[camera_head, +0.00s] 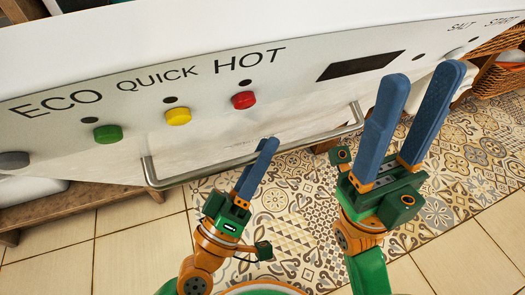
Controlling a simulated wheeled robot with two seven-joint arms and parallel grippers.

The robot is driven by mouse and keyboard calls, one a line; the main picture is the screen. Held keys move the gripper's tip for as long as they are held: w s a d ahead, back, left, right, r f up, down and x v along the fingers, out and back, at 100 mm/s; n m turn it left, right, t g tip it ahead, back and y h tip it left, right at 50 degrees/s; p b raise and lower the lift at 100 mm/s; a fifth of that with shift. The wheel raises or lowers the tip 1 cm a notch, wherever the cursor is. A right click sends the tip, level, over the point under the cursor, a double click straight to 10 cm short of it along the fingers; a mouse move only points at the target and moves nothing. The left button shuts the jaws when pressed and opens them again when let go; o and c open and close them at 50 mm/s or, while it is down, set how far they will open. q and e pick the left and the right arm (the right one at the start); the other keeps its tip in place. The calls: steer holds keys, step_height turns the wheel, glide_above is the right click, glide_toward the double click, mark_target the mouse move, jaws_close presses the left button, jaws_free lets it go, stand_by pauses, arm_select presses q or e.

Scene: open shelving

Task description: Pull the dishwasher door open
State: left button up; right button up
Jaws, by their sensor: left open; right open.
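The dishwasher's white control panel (130,78) runs across the upper view, with ECO, QUICK and HOT labels. Its metal bar handle (225,163) spans below the panel. The door below the panel looks closed, though the steep angle hides most of it. My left gripper (267,146) is just in front of the handle's middle, its blue fingers overlapping the bar in the picture; I cannot tell whether they touch it. It is open and seen nearly edge-on. My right gripper (422,85) is open and empty, right of the handle's right end.
Green (108,134), yellow (178,116) and red (244,100) buttons stick out above the handle. A wooden shelf (75,203) stands at the left and a wicker basket (500,75) at the right. The patterned mat (290,210) and tiled floor in front are clear.

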arm_select(q)
steer(key=shift+s+a+f, duration=0.15)
steer(key=shift+s+f, duration=0.1)
steer(key=shift+f, duration=0.05)
steer(key=b+v, duration=0.1)
steer(key=v, duration=0.5)
steer(key=shift+s+a, duration=0.15)
